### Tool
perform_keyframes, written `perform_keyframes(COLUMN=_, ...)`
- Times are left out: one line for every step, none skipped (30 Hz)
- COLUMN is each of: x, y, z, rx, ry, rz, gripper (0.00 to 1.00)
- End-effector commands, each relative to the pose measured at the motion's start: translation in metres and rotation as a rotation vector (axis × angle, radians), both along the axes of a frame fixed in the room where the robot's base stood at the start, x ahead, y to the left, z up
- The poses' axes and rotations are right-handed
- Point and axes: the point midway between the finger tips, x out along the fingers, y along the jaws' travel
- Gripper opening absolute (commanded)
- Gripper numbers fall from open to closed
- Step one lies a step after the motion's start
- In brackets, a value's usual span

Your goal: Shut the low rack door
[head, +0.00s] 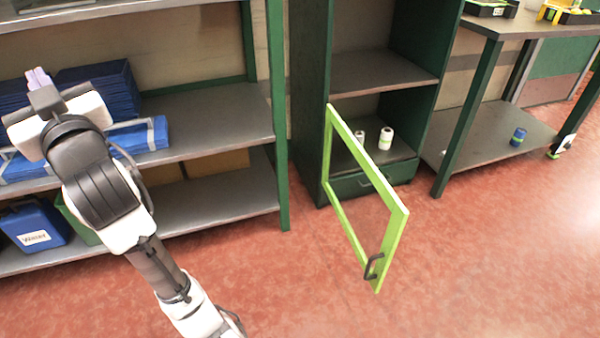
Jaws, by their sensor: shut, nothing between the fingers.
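The low rack door (397,219) is a light green open frame with a dark handle (373,266) near its free lower end. It stands swung open from the left side of the dark green rack (311,110), out over the red floor. My gripper (38,78) is at the upper left, in front of the left shelving, far from the door. Its fingers are together with nothing held. The door's handle is clear of my arm.
Two white rolls (386,138) stand inside the rack's low compartment, above a drawer (362,182). Left shelving (225,121) holds blue stacks and a blue box (35,225). A workbench (530,25) stands at right. The red floor around the door is clear.

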Motion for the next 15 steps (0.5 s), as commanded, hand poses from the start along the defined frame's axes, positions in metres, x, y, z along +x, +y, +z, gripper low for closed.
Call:
perform_keyframes(x=0.041, y=-0.031, z=0.006, rx=-0.025, ry=0.057, rz=-0.096, gripper=0.00)
perform_keyframes(x=0.061, y=-0.048, z=0.000, rx=-0.037, ry=0.089, rz=-0.147, gripper=0.00)
perform_keyframes(x=0.086, y=-0.074, z=-0.009, rx=-0.052, ry=0.137, rz=-0.219, gripper=0.00)
perform_keyframes(x=0.104, y=-0.094, z=-0.016, rx=-0.061, ry=0.175, rz=-0.273, gripper=0.00)
perform_keyframes(x=0.122, y=-0.116, z=-0.026, rx=-0.068, ry=0.220, rz=-0.330, gripper=0.00)
perform_keyframes(x=0.143, y=-0.147, z=-0.040, rx=-0.077, ry=0.283, rz=-0.409, gripper=0.00)
perform_keyframes(x=0.158, y=-0.171, z=-0.053, rx=-0.081, ry=0.337, rz=-0.474, gripper=0.00)
perform_keyframes(x=0.172, y=-0.197, z=-0.068, rx=-0.082, ry=0.396, rz=-0.543, gripper=0.00)
perform_keyframes(x=0.187, y=-0.234, z=-0.093, rx=-0.080, ry=0.486, rz=-0.642, gripper=0.00)
perform_keyframes(x=0.196, y=-0.260, z=-0.115, rx=-0.075, ry=0.557, rz=-0.721, gripper=0.00)
perform_keyframes(x=0.201, y=-0.286, z=-0.139, rx=-0.067, ry=0.628, rz=-0.803, gripper=0.00)
perform_keyframes(x=0.204, y=-0.317, z=-0.173, rx=-0.050, ry=0.722, rz=-0.918, gripper=0.00)
perform_keyframes(x=0.203, y=-0.337, z=-0.197, rx=-0.037, ry=0.780, rz=-0.999, gripper=0.00)
perform_keyframes(x=0.200, y=-0.353, z=-0.220, rx=-0.024, ry=0.829, rz=-1.077, gripper=0.00)
perform_keyframes(x=0.194, y=-0.373, z=-0.247, rx=-0.005, ry=0.882, rz=-1.180, gripper=0.00)
